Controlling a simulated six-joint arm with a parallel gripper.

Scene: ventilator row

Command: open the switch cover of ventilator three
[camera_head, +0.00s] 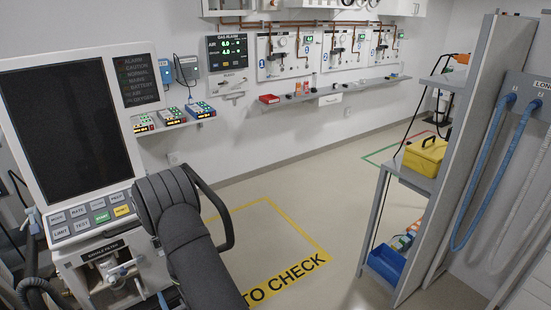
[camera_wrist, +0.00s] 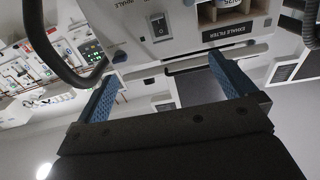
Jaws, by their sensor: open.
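A ventilator (camera_head: 75,130) with a large dark screen and a row of keys stands at the left of the head view. No number three is readable on it. I cannot tell whether a clear cover lies over the switch. My gripper (camera_wrist: 165,58) is open, with two blue fingers apart and nothing between them. It points towards the panel below the switch. In the head view my arm hides most of the gripper.
A dark curved handle (camera_wrist: 58,50) shows at the left of the wrist view. A wall shelf (camera_head: 333,90) with small items and gauge panels runs along the back. A grey rack (camera_head: 407,178) with a yellow case (camera_head: 425,156) stands right. The yellow-marked floor (camera_head: 275,235) is clear.

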